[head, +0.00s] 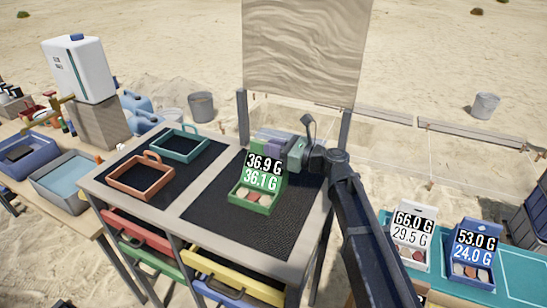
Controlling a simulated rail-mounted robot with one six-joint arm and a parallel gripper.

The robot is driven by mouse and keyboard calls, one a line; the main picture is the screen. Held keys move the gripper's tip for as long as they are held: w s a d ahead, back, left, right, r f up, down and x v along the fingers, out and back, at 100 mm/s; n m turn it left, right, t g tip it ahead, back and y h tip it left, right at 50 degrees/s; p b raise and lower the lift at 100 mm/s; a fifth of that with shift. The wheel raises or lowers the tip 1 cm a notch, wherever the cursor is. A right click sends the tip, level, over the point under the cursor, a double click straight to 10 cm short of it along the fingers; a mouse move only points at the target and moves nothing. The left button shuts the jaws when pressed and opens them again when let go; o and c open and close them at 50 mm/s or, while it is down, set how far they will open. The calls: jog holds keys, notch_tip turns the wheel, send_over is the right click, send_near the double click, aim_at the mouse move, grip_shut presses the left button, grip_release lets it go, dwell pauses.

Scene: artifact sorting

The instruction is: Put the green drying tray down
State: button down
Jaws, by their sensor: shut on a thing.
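The green drying tray (243,207) is level over the right black mesh mat (215,215) of the rack table, with several reddish and pale pieces inside. A sign at its back reads 36.9 G over 36.1 G. My gripper (272,152) is at the back of the tray, shut on it; the sign hides the fingertips and the grip. I cannot tell whether the tray's underside touches the mat. A teal tray (180,155) and an orange tray (140,190) sit on the left mat.
Two trays with weight signs, white (409,258) and blue (472,285), stand on the teal table (520,274) at right. A grey basin (62,203) stands at left. Coloured drawers (232,276) are under the rack top. The mat in front of the green tray is clear.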

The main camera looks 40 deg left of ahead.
jog(key=shift+r, duration=0.15)
jog(key=shift+f, duration=0.25)
jog(key=c, duration=1.1)
grip_release()
jog(key=shift+r, duration=0.1)
jog(key=shift+r, duration=0.35)
jog(key=v, duration=1.2)
jog(key=shift+f, duration=0.2)
